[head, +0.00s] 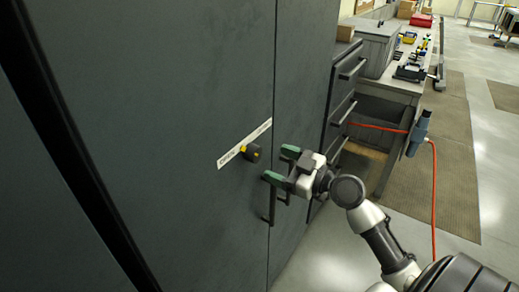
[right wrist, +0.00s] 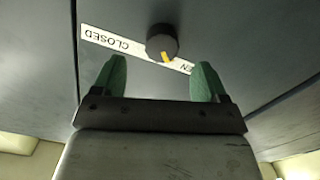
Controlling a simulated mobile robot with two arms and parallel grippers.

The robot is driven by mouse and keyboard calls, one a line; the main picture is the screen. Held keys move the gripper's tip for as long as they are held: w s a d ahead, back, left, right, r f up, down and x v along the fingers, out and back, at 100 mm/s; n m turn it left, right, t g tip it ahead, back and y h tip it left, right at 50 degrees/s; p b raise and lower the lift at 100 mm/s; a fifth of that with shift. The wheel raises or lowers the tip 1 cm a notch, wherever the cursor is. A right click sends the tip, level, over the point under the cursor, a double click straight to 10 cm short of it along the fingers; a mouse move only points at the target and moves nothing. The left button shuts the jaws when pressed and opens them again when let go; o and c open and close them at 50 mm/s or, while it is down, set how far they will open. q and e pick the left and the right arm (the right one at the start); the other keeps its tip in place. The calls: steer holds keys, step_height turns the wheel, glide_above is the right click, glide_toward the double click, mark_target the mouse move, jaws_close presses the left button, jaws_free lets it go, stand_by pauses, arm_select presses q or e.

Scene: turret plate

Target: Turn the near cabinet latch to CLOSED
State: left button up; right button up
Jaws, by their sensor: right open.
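The latch is a round dark knob (head: 252,153) with a yellow mark, on the dark grey cabinet door (head: 190,90). It also shows in the right wrist view (right wrist: 162,40), where its yellow mark points down and slightly right, toward the label end reading "EN". A white label strip (head: 230,157) runs behind the knob; its other end reads CLOSED, upside down, in the right wrist view (right wrist: 112,40). My right gripper (head: 279,165) is open and empty, its green fingers apart and just short of the knob. In the right wrist view the knob lies ahead, between the fingertip lines (right wrist: 158,65). My left gripper is not in view.
Dark vertical door handles (head: 268,208) are just below my right gripper, close to its fingers. A drawer unit (head: 343,85) and a workbench (head: 400,82) with tools stand beyond the cabinet. A red hose (head: 434,190) hangs at the right. Open floor and mats lie right.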

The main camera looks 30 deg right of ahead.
mark_target(258, 156)
steer(key=p+x, duration=0.1)
steer(key=x, duration=0.3)
steer(key=shift+w+a+r+p, duration=0.2)
steer(key=shift+a+p, duration=0.1)
steer(key=shift+p, duration=0.05)
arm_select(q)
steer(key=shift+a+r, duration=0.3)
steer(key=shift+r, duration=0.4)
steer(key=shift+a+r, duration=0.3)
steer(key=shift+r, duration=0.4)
arm_select(e)
steer(key=shift+w+a+f, duration=0.2)
steer(key=shift+w, duration=0.4)
steer(key=c, duration=0.9)
steer(key=shift+c, duration=0.2)
